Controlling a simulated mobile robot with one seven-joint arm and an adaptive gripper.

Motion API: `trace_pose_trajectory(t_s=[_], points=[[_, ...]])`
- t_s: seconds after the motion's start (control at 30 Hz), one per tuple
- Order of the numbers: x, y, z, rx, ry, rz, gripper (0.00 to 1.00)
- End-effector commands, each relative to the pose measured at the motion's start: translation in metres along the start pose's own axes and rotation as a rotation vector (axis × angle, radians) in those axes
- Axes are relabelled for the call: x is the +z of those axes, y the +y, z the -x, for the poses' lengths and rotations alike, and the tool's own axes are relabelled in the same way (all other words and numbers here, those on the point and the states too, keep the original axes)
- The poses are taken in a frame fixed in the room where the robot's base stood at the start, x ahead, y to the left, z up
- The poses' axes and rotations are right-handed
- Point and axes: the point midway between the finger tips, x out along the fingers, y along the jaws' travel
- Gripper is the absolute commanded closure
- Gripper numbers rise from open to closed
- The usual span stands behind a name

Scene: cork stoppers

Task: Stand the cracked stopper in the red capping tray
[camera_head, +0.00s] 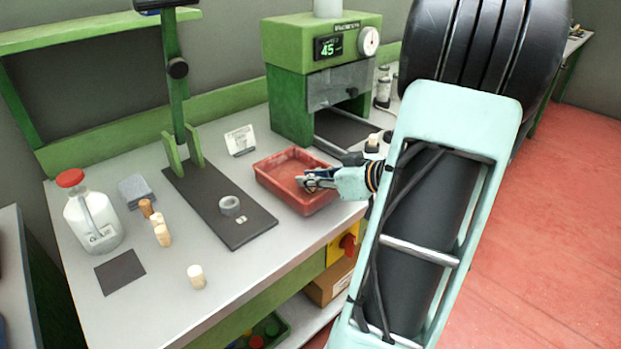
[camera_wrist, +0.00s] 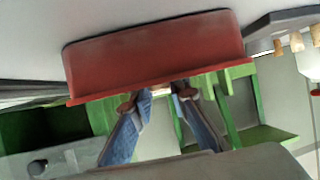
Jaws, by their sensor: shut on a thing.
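The red capping tray (camera_head: 285,193) lies on the bench right of the dark press base, and its red side fills the upper middle of the wrist view (camera_wrist: 155,55). My gripper (camera_head: 312,181) reaches in over the tray from the right. In the wrist view my gripper (camera_wrist: 167,93) shows two fingers close together at the tray's edge, shut on a small pale tan thing that looks like a stopper (camera_wrist: 184,90). Most of it is hidden by the fingers. No crack can be made out, and I cannot tell whether it touches the tray floor.
Several stoppers stand at the left of the bench, including a brown one (camera_head: 146,208) and a pale one (camera_head: 196,277) near the front edge. A grey ring (camera_head: 230,205) lies on the dark base. A red-capped bottle (camera_head: 91,215) and a green machine (camera_head: 300,90) flank the bench.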

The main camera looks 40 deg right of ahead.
Motion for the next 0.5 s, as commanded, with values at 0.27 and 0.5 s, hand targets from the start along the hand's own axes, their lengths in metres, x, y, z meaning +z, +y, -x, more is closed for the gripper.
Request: trace_pose_trajectory(t_s=[0.27,0.5], points=[[0.0026,0.0000,-0.0011,0.000,0.000,0.001,0.79],[0.0025,0.0000,-0.0010,0.000,0.000,0.000,0.67]])
